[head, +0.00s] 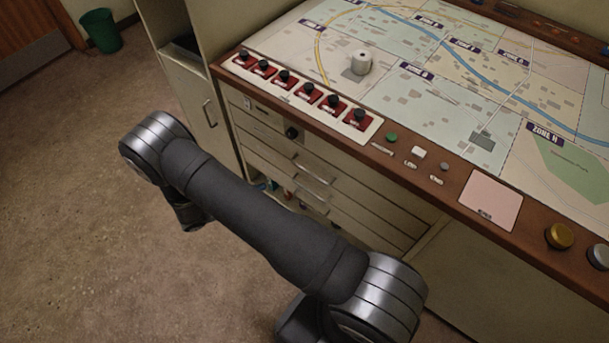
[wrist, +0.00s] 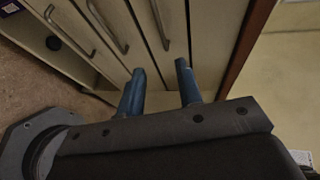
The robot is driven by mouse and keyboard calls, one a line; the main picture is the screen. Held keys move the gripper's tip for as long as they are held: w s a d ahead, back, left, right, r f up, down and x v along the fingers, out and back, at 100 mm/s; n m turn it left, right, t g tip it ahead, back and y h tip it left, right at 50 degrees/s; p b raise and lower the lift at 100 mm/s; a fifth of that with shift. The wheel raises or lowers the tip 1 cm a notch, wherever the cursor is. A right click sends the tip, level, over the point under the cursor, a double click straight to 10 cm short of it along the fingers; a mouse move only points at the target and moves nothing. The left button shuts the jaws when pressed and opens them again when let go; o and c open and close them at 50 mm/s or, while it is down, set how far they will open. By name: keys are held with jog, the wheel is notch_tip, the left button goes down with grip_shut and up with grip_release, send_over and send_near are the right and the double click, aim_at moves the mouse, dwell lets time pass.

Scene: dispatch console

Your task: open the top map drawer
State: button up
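The map drawers are a stack of cream fronts with thin metal bar handles under the console top. In the head view the top map drawer (head: 262,141) is shut, and its handle (head: 309,157) shows just above my arm. In the wrist view the fronts appear turned on their side, and the handle nearest the wooden edge (wrist: 160,28) seems to be the top one. My gripper (wrist: 159,73) is open, with two blue fingers apart and nothing between them. Its fingertips are short of that handle; exact depth is unclear. My arm hides the gripper in the head view.
The wooden console edge (wrist: 249,40) runs close to the right finger in the wrist view. A cabinet door (head: 193,98) stands left of the drawers. The floor (head: 62,190) at left is clear.

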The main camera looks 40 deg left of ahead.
jog(key=x, duration=1.7)
grip_shut()
